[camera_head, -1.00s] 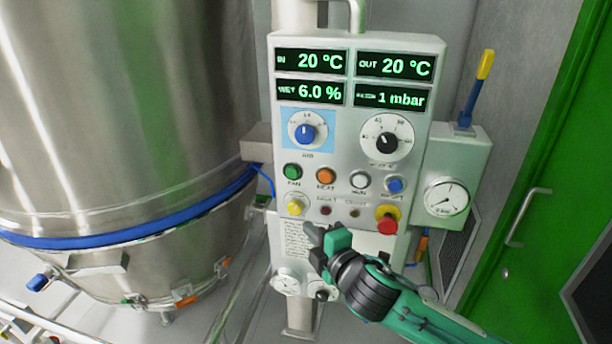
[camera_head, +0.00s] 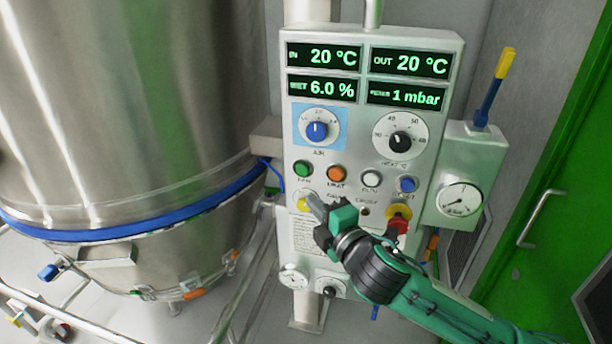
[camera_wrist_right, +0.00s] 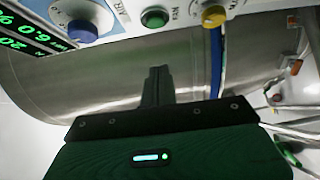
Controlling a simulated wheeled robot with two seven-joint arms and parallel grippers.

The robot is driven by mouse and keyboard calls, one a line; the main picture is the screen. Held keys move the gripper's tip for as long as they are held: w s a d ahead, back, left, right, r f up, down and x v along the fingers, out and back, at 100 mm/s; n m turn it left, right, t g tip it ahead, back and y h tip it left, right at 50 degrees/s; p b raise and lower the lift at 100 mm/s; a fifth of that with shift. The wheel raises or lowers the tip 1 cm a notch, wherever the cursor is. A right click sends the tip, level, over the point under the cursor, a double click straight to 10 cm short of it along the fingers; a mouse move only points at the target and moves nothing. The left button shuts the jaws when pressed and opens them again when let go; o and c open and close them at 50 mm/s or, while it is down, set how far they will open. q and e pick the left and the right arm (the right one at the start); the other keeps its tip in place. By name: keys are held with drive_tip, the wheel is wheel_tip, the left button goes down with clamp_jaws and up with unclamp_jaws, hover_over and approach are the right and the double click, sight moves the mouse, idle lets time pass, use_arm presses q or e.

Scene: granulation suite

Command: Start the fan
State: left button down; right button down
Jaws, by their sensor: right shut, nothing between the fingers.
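The green FAN button (camera_head: 303,169) is on the light grey control panel (camera_head: 455,75), at the left of the button row below the blue air knob (camera_head: 317,131). In the right wrist view the FAN button (camera_wrist_right: 155,18) shows at the top, above the fingertips. My right gripper (camera_head: 315,203) is shut and empty, with its fingertips below and slightly right of the FAN button, in front of the yellow button (camera_head: 303,204). The fingers look apart from the FAN button. In the right wrist view the shut fingers (camera_wrist_right: 159,75) point up the picture. My left gripper is out of view.
Orange (camera_head: 337,174), white (camera_head: 371,179) and blue (camera_head: 408,184) buttons share the row. A red emergency stop (camera_head: 397,227) on a yellow base is at lower right. A steel vessel (camera_head: 120,110) stands left, and a gauge box (camera_head: 455,160) with a lever is right.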

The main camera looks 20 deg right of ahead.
sight(303, 169)
drive_tip(key=shift+w+d+p, duration=0.15)
drive_tip(key=shift+w+p, duration=0.4)
drive_tip(key=shift+w, duration=1.05)
drive_tip(key=shift+w+d+p, duration=0.2)
drive_tip(key=shift+w+p, duration=0.3)
drive_tip(key=shift+w, duration=1.05)
drive_tip(key=shift+w+d+p, duration=0.15)
drive_tip(key=shift+w+p, duration=0.4)
drive_tip(key=shift+w, duration=1.05)
